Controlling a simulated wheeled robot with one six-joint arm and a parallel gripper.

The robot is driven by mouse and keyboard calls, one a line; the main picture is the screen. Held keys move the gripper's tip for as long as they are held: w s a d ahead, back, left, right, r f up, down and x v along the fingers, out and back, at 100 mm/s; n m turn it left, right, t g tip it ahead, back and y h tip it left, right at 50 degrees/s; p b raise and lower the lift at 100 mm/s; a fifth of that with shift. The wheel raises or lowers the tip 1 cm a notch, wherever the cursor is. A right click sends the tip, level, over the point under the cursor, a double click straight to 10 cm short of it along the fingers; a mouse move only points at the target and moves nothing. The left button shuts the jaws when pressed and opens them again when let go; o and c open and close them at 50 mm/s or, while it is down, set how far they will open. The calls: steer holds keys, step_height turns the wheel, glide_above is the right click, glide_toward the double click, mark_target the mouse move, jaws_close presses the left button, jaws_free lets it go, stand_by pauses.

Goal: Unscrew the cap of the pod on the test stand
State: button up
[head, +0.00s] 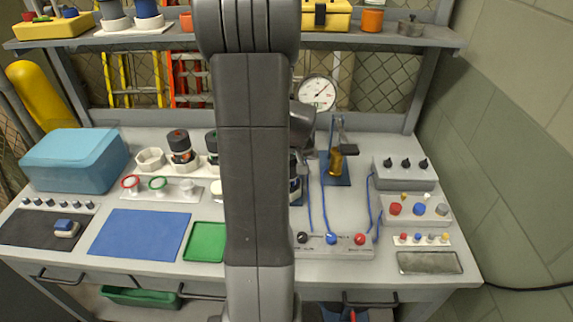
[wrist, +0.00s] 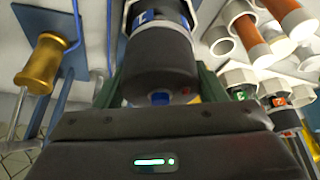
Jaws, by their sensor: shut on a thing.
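The pod (wrist: 160,18) on the test stand shows in the wrist view with a blue and white band, and its wide dark cap (wrist: 158,66) faces my camera. My gripper (wrist: 160,82) has one finger on each side of the cap and is shut on it. The fingertips are partly hidden behind the cap. I cannot tell whether the cap has turned. In the head view my arm covers the gripper and most of the stand; only a sliver of the pod (head: 296,186) shows beside the arm.
A brass cylinder (head: 336,163) on a blue stand is close right of the pod, and also in the wrist view (wrist: 40,66). A pressure gauge (head: 317,92) stands behind. A control strip (head: 335,246) with blue hoses lies in front. A blue mat (head: 138,234) lies clear at left.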

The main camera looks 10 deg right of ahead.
steer(key=shift+r+p, duration=1.65)
steer(key=shift+r, duration=1.1)
